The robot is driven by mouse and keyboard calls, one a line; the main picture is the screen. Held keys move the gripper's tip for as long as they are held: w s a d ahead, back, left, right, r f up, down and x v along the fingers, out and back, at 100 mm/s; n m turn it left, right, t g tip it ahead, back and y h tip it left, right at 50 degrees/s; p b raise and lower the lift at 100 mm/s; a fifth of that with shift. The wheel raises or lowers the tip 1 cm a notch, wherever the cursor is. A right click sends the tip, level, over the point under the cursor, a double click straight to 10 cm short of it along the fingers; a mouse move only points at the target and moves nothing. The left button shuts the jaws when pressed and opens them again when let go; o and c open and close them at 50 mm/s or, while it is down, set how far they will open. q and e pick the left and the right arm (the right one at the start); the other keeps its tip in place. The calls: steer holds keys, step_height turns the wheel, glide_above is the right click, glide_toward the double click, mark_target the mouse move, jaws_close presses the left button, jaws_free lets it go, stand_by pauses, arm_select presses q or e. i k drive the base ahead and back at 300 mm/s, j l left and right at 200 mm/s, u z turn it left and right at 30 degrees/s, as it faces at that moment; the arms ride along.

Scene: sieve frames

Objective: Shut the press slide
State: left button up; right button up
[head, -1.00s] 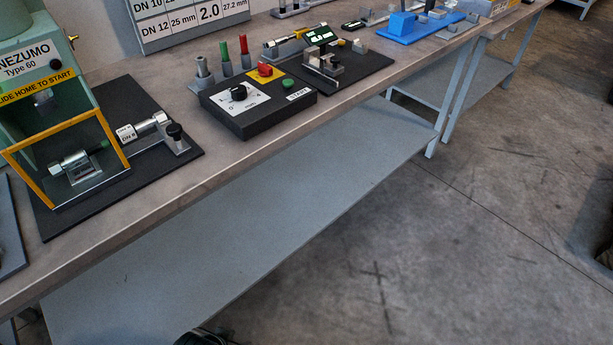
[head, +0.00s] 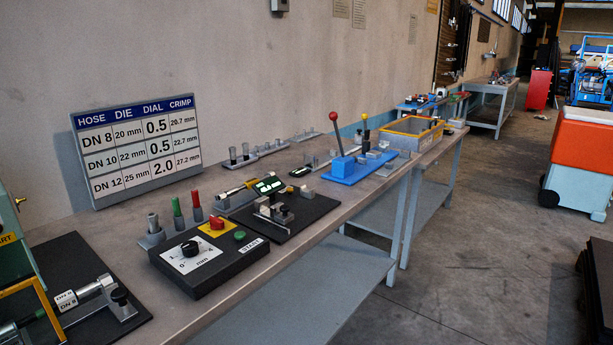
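The green press (head: 14,262) is cut off by the left edge of the head view. Its yellow frame (head: 45,305) shows only in part. The slide stands out to the right of the press opening. The inside of the press is out of view. Neither of my grippers is in view.
A control box (head: 208,262) with a dial, red switch and green button stands right of the press. A hose chart (head: 138,147) leans on the wall. Further along are a black plate (head: 318,208) with a gauge and a blue lever tool (head: 350,169).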

mark_target(50, 329)
steer(key=u, duration=1.5)
